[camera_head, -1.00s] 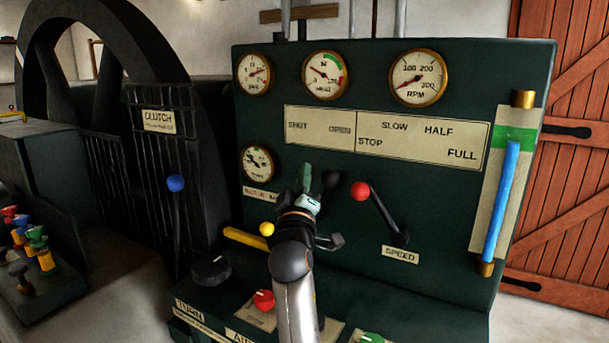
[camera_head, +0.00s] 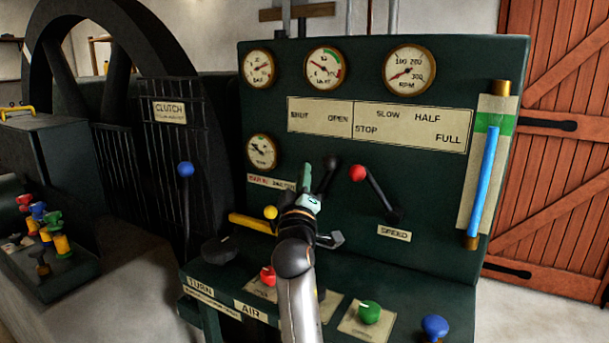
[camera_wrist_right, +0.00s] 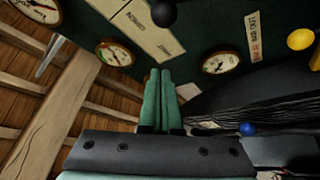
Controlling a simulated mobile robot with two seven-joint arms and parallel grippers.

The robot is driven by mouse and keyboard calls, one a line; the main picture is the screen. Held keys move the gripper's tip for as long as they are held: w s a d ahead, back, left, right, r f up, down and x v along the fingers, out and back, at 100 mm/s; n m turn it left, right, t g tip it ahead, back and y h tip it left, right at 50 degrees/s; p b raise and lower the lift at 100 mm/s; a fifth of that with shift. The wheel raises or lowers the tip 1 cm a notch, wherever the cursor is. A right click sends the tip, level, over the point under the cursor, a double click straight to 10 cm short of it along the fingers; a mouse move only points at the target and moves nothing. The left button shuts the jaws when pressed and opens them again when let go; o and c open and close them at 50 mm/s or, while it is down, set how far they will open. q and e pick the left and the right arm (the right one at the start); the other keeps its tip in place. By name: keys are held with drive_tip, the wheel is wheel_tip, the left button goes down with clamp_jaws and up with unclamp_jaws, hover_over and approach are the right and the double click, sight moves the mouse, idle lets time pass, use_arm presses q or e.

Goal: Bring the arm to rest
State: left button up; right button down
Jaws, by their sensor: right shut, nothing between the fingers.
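My right gripper (camera_head: 306,174) is in front of the dark green control panel (camera_head: 320,145), left of the black ball knob (camera_head: 331,163) in the head view. Its green fingers (camera_wrist_right: 160,95) lie side by side in the right wrist view, shut and empty. The black knob (camera_wrist_right: 164,13) shows beyond the fingertips there, with a visible gap. My right arm rises from the bottom of the head view and hides part of the panel and ledge. My left gripper is in neither view.
A red-knobbed speed lever (camera_head: 357,173) stands right of the gripper. A yellow knob (camera_head: 270,213) is close to its left. Red (camera_head: 267,276), green (camera_head: 369,312) and blue (camera_head: 434,327) knobs sit on the ledge below. A blue-knobbed clutch lever (camera_head: 185,169) stands further left.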

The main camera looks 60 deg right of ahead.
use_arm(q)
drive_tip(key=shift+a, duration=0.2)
use_arm(e)
drive_tip(key=shift+s+a+f, duration=0.1)
idle(0.5)
